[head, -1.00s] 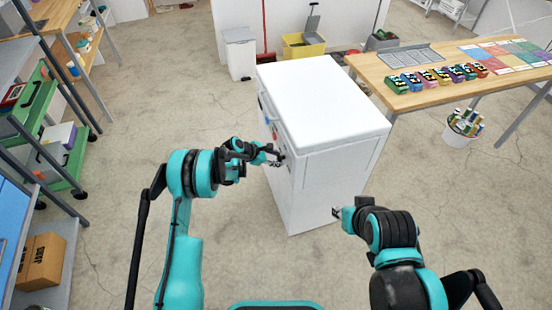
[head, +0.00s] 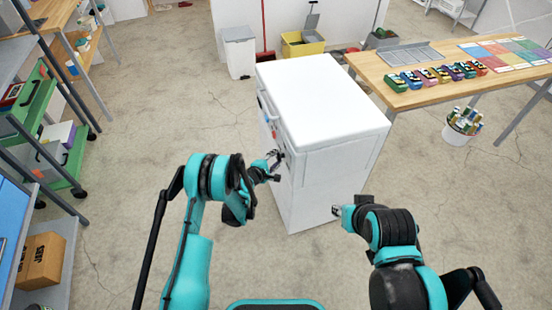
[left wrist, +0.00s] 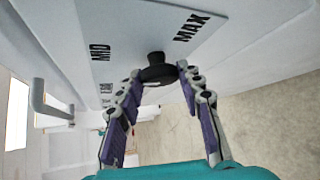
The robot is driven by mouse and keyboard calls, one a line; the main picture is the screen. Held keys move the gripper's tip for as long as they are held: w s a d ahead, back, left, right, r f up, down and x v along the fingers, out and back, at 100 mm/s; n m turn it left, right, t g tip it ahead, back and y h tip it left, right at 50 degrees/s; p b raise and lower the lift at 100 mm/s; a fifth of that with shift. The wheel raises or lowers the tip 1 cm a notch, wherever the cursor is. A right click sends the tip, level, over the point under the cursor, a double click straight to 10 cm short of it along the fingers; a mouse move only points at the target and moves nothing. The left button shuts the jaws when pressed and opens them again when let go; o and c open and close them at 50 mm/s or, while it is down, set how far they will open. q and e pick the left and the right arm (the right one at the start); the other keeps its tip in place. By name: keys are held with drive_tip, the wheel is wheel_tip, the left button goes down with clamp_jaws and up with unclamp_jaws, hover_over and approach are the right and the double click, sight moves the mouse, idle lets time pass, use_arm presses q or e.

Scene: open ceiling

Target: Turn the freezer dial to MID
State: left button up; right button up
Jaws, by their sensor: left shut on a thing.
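The white freezer (head: 325,105) stands in front of me, with its dial side to the left in the head view. In the left wrist view the black dial (left wrist: 156,72) sits on a pale plate marked MID (left wrist: 100,52) and MAX (left wrist: 192,27). A third marking at the plate's lower left is too small to read. My left gripper (left wrist: 160,75) is shut on the dial, with a fingertip on each side. The dial's pointer cannot be made out. My right gripper (head: 337,211) is near the freezer's lower front, apart from the dial; its finger opening is unclear.
A grey handle (left wrist: 45,105) sticks out of the freezer's side, left of the dial plate in the left wrist view. A wooden table (head: 405,98) stands behind right. Shelving with a green drawer (head: 35,95) is at the left. The floor between is clear.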

use_arm(q)
drive_tip(key=shift+t, duration=0.3)
idle(0.4)
drive_tip(key=o, duration=1.1)
drive_tip(key=shift+o, duration=0.2)
drive_tip(key=shift+r, duration=4.95)
